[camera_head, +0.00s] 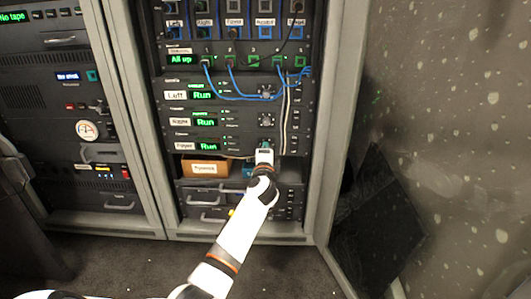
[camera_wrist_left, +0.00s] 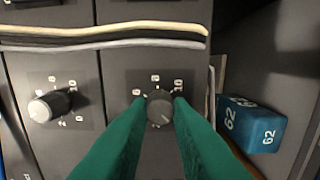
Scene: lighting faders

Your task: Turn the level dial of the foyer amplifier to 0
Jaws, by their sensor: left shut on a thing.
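The foyer amplifier (camera_head: 208,147) is the lowest of three stacked amplifiers labelled Left, Right and Foyer in the head view; its green display reads Run. My left gripper (camera_head: 265,147) is at the right part of its front and hides its dial there. In the left wrist view the grey level dial (camera_wrist_left: 160,112) sits between the green fingertips of my left gripper (camera_wrist_left: 160,101), which is shut on it. Scale numbers, including 8 and 10, show around the dial. Its pointer cannot be read clearly. My right gripper is in neither view.
A neighbouring dial (camera_wrist_left: 48,106) with a pale cap stands beside it in the left wrist view. Pale cables (camera_wrist_left: 100,38) run across the panel close by. A blue box (camera_wrist_left: 262,126) marked 62 and an orange box (camera_head: 203,168) sit in the bay below the amplifier.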

